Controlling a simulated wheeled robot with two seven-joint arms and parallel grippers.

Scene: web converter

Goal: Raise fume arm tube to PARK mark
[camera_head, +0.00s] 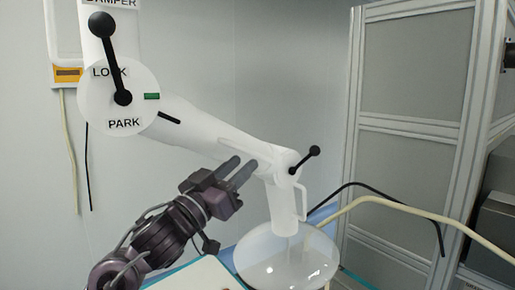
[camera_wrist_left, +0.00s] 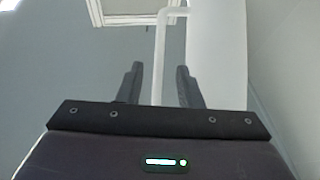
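The white fume arm tube (camera_head: 215,130) slopes down right from a round joint plate (camera_head: 103,112) on the wall side to an elbow. Below the elbow hang a nozzle with a thin loop handle (camera_head: 303,203) and a clear hood (camera_head: 287,262). The plate bears LOCK, a PARK label (camera_head: 124,123) and a green mark (camera_head: 151,97). A short black pointer (camera_head: 170,118) lies on the tube, below the green mark. My left gripper (camera_head: 240,168) is open near the nozzle. A bent white bar (camera_wrist_left: 160,60), probably the handle, shows between its fingers (camera_wrist_left: 159,84); contact is unclear.
Black levers stand at the plate (camera_head: 110,55) and the elbow (camera_head: 312,155). A grey framed cabinet (camera_head: 410,90) fills the right side. Beige (camera_head: 430,213) and black cables run near the hood. A pale board (camera_head: 200,276) lies below my left arm.

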